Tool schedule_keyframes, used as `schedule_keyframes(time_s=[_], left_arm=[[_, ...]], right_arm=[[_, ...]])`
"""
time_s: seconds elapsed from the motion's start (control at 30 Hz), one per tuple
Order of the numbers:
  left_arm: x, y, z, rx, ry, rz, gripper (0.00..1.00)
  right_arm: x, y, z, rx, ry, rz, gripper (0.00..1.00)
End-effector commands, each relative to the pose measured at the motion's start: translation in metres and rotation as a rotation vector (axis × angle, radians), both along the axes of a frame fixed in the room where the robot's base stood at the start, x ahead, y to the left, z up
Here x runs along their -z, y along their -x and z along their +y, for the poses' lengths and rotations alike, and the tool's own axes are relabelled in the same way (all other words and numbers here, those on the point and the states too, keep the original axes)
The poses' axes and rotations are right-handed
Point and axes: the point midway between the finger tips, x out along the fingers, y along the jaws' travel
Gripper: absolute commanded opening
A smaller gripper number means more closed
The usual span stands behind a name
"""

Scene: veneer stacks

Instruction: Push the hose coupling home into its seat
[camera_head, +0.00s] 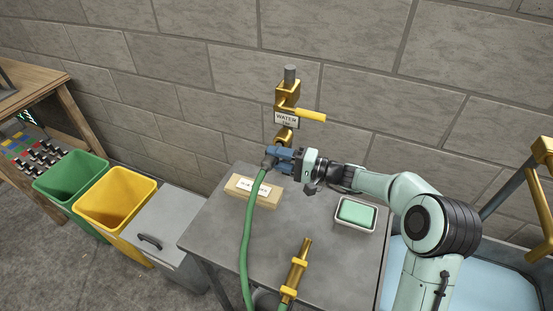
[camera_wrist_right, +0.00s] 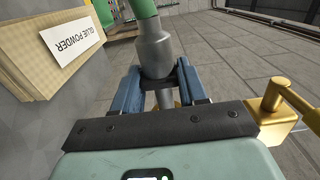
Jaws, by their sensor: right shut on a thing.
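My right gripper (camera_head: 276,156) is shut on the grey hose coupling (camera_head: 267,162), with the green hose (camera_head: 248,225) hanging from it. In the wrist view the blue fingers (camera_wrist_right: 160,92) clasp the neck of the coupling (camera_wrist_right: 155,52), and the green hose (camera_wrist_right: 143,8) leaves at the top. The brass water tap (camera_head: 284,100) on the wall has its spout (camera_head: 284,136) just above and behind the gripper. The gripper hides the meeting of coupling and spout; I cannot tell whether they touch. My left gripper is not in view.
A labelled block (camera_head: 240,190), reading "GLUE POWDER" in the wrist view (camera_wrist_right: 70,45), lies left of the gripper. A tray with a green sponge (camera_head: 356,211) stands right, under my forearm. A brass fitting (camera_head: 297,270) is at the grey table's (camera_head: 215,225) front. Bins (camera_head: 118,200) stand left.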

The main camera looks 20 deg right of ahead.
Motion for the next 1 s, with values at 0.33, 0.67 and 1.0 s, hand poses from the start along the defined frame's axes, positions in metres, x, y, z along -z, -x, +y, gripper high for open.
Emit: schedule_keyframes(time_s=[0.33, 0.67, 1.0], left_arm=[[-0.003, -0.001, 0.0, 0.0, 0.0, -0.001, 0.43], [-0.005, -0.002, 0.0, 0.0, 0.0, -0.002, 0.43], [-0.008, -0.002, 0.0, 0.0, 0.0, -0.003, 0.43]], right_arm=[[0.0, -0.006, -0.007, 0.0, -0.001, -0.001, 0.09], [0.0, -0.011, -0.013, 0.0, -0.001, 0.0, 0.09], [0.0, -0.017, -0.019, 0.0, -0.001, -0.001, 0.09]])
